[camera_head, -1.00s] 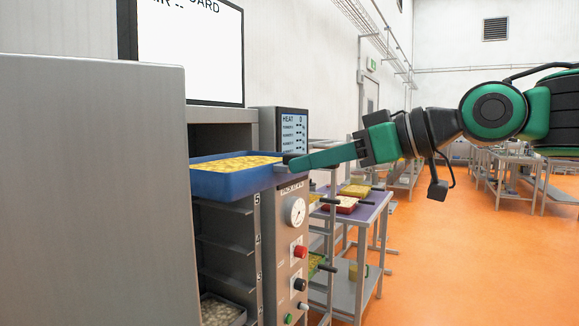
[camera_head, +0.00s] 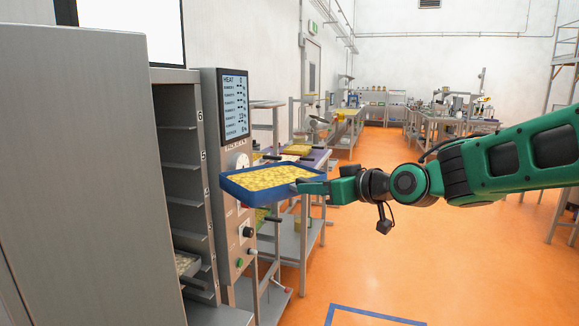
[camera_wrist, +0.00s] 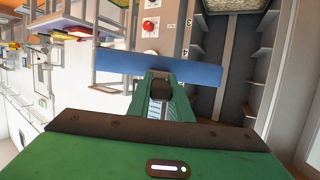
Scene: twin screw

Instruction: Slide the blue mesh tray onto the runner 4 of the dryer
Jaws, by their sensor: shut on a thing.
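The blue mesh tray (camera_head: 275,193) is filled with yellow pieces and is roughly level in the air. My gripper (camera_head: 316,186) is shut on its right end. In the wrist view the tray (camera_wrist: 150,68) appears edge-on, with my gripper (camera_wrist: 160,88) on its near side. The grey dryer (camera_head: 70,180) stands open at the left, with several runners (camera_head: 183,165) inside. The figures 6 and 5 are readable on its post. The tray is outside the opening, to its right in the picture, in front of the control panel (camera_head: 232,105).
Another tray (camera_head: 187,263) sits low inside the dryer. Knobs and buttons (camera_head: 247,232) project from the panel behind the held tray. A trolley (camera_head: 290,235) with trays stands beyond it. Orange floor (camera_head: 380,270) is clear at the right and front.

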